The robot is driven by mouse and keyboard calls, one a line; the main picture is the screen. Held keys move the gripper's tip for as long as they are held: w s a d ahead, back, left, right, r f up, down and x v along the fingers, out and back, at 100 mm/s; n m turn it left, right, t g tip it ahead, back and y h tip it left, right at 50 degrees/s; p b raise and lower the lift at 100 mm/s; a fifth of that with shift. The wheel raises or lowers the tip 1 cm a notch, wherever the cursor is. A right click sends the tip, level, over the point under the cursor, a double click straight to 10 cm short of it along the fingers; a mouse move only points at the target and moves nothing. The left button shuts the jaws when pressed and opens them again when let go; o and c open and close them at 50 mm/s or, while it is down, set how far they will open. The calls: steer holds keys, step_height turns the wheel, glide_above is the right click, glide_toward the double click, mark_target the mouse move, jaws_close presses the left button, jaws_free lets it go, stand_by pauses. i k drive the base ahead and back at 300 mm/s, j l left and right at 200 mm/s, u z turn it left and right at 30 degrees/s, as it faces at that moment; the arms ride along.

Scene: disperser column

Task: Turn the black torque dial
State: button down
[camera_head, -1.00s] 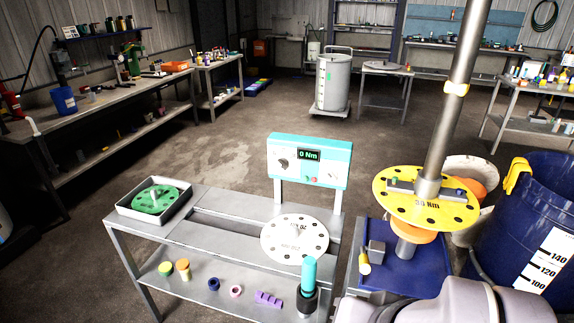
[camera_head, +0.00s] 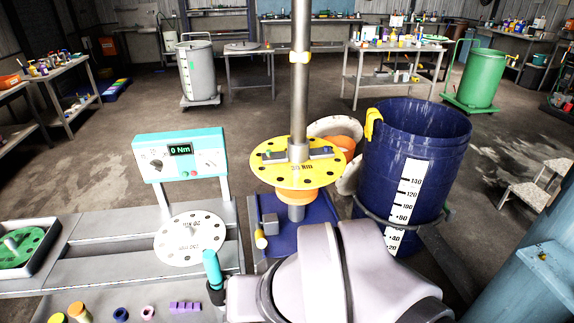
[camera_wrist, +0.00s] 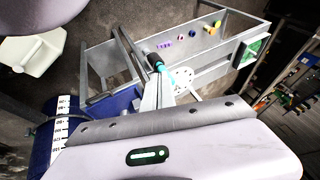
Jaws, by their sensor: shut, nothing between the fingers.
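The black torque dial (camera_head: 156,166) is a small knob on the left of the teal-framed control panel (camera_head: 207,140) in the head view. A small display (camera_head: 180,150) right of the dial reads 0 Nm. The panel stands upright on a post behind the grey bench (camera_head: 110,222). I see neither the dial nor the panel face clearly in the wrist view. My pale arm fills the bottom middle of the head view, right of and nearer than the panel, with nothing touching the dial.
A white disc (camera_head: 175,247) lies on the bench before the panel, with a teal-topped black tool (camera_head: 212,270) nearer me. Right of it are a yellow disc (camera_head: 265,160) on a metal column (camera_head: 301,70) and a blue drum (camera_head: 430,145). A tray (camera_head: 45,260) holds a green disc.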

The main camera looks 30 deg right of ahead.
mark_target(156, 164)
steer(key=i+l+u, duration=0.1)
steer(key=u, duration=0.3)
steer(key=l+u, duration=0.2)
steer(key=u, duration=0.2)
steer(key=i+l+u, duration=0.1)
steer(key=u, duration=0.3)
steer(key=l+u, duration=0.4)
steer(key=j, duration=0.1)
